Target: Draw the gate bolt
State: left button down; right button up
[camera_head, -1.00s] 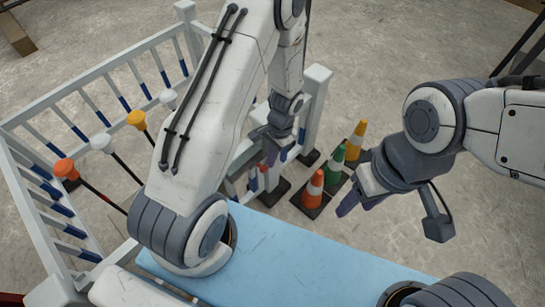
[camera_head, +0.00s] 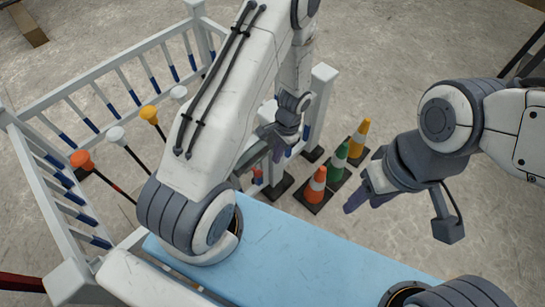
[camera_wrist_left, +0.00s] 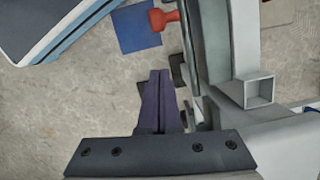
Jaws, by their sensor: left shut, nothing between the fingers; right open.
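A red handle (camera_wrist_left: 163,18) shows at the top of the left wrist view, beside a slim grey bar that runs along a grey gate member (camera_wrist_left: 215,50). I take it for the bolt's handle. In the head view a small red part (camera_head: 257,175) shows low by the fence, mostly hidden by my left arm. My left gripper (camera_head: 278,155) is shut and empty near the white gate post (camera_head: 322,95). In the left wrist view its fingers (camera_wrist_left: 160,75) are together, below and apart from the red handle. My right gripper (camera_head: 362,190) is open and empty, right of the cones.
Orange, green and yellow cones (camera_head: 316,185) stand on dark bases between my grippers. A white and blue railing (camera_head: 120,85) encloses the left side, with several colour-capped rods (camera_head: 80,160) inside. A light blue surface (camera_head: 290,245) lies in front.

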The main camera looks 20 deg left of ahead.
pick_arm(q)
jog(key=a+p+v, duration=0.1)
jog(key=p+v, duration=0.1)
jog(key=v, duration=0.7)
jog(key=shift+d+r, duration=0.35)
jog(key=shift+d, duration=0.1)
jog(key=shift+s, duration=0.1)
jog(key=s+d+r+t, duration=0.1)
jog(key=s+d+r, duration=0.2)
jog(key=d+r, duration=0.3)
jog(key=s+d+r+t, duration=0.1)
jog(key=s+d+r, duration=0.25)
jog(key=r, duration=0.45)
jog(key=s+d+r+m+h, duration=0.1)
jog(key=s+d+r, duration=0.1)
jog(key=s+r, duration=0.3)
jog(key=s+d+r+m+h, duration=0.1)
jog(key=s+d+r, duration=0.15)
jog(key=s, duration=0.55)
notch_tip(320, 180, up, 23)
jog(key=p, duration=2.2)
jog(key=shift+a+p, duration=0.3)
jog(key=shift+a, duration=0.05)
jog(key=shift+f, duration=0.2)
